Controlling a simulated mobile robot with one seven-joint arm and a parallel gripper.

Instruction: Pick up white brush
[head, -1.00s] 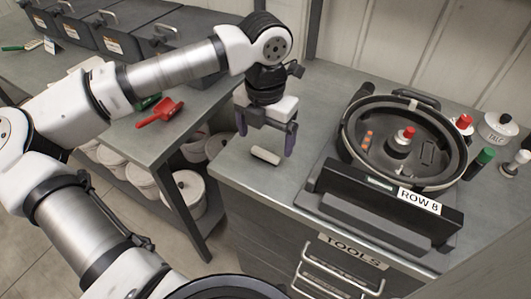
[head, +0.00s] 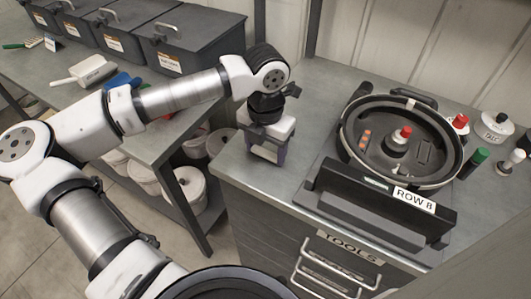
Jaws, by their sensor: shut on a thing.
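My gripper (head: 266,157) points down at the left part of the grey counter, low over its top. Its dark fingers are shut on the white brush, a small pale cylinder-like piece. The brush is mostly hidden by the fingers and the gripper body. I cannot tell whether it still touches the counter.
The round seed meter (head: 404,143) stands to the right, behind a dark "ROW 8" panel (head: 378,203). Bottles (head: 476,161) and a white container (head: 496,127) stand beyond it. A lower bench (head: 170,115) at left holds a white scoop (head: 90,71) and dark bins.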

